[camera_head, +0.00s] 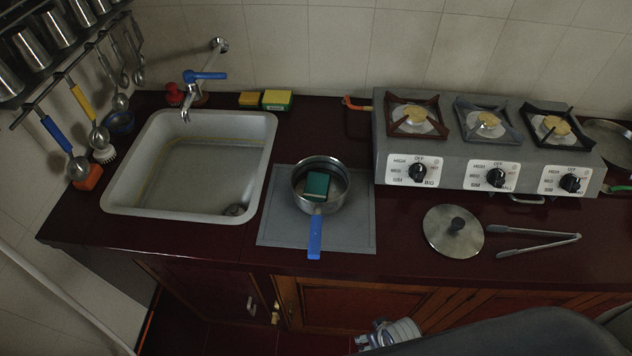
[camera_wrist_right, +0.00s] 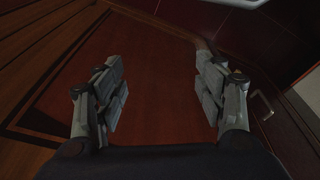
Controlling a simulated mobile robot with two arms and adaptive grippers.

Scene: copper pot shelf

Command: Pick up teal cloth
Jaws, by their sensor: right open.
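The teal cloth (camera_head: 317,185) shows as a small folded dark-teal block with a light lower edge. It lies inside a steel saucepan (camera_head: 335,203) with a blue handle pointing toward the front. The saucepan stands on a grey mat (camera_head: 276,232) right of the sink. My right gripper (camera_head: 372,340) is low in front of the cabinets, below the counter edge and well apart from the cloth. In the right wrist view the right gripper (camera_wrist_right: 162,80) is open and empty, facing a wooden cabinet door. My left gripper is not in view.
A sink (camera_head: 190,210) with a blue-handled tap (camera_head: 205,76) is on the left. A three-burner stove (camera_head: 440,150) stands at the back right. A round lid (camera_head: 453,231) and metal tongs (camera_head: 540,246) lie on the counter (camera_head: 410,265) right of the mat. Utensils hang at left.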

